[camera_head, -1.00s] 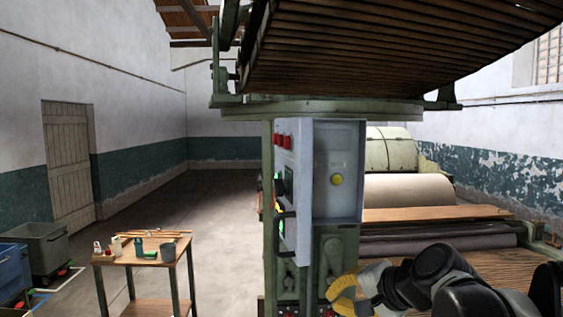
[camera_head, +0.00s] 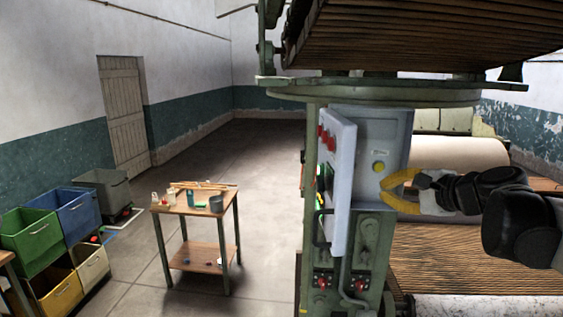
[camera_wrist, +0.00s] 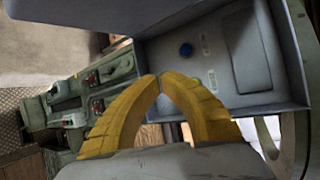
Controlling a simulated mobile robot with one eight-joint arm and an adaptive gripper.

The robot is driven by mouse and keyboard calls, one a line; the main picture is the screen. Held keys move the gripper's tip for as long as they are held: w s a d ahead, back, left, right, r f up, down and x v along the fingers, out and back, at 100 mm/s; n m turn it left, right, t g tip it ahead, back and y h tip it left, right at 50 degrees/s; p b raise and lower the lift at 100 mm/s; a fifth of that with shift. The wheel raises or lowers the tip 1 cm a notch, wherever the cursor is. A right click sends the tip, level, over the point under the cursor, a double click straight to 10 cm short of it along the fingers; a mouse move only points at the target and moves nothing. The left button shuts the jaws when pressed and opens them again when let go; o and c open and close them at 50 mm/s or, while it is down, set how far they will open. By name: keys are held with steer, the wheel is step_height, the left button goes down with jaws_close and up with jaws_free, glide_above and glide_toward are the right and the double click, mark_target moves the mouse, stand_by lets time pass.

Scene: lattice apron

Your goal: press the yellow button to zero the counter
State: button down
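My gripper (camera_head: 384,191) is just below and right of the button in that view; the gap in depth is hard to tell. In the wrist view my gripper (camera_wrist: 160,78) has its yellow fingers curved together, tips meeting, with nothing between them. I cannot make out the yellow button in the wrist view.
The box door (camera_head: 339,180) stands open at the left, with red buttons (camera_head: 327,139) and a dark handle. The box is on a green machine post (camera_head: 372,240). Rollers and wooden slats lie to the right. A small table (camera_head: 205,206) and bins stand left. Floor between is clear.

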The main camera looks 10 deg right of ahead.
steer(key=shift+w, duration=0.15)
steer(key=b, duration=0.1)
glide_toward(368, 173)
steer(key=shift+a+f+x, duration=0.15)
steer(key=shift+x, duration=1.05)
steer(key=shift+a+f+x, duration=0.1)
steer(key=shift+a+x, duration=0.05)
steer(key=shift+x, duration=1.1)
steer(key=shift+w+d, duration=0.1)
steer(key=shift+w, duration=0.15)
steer(key=shift+w+d, duration=0.15)
steer(key=shift+w, duration=0.3)
steer(key=shift+s, duration=0.15)
stand_by(0.5)
steer(key=shift+s+a, duration=0.25)
steer(key=shift+s, duration=0.5)
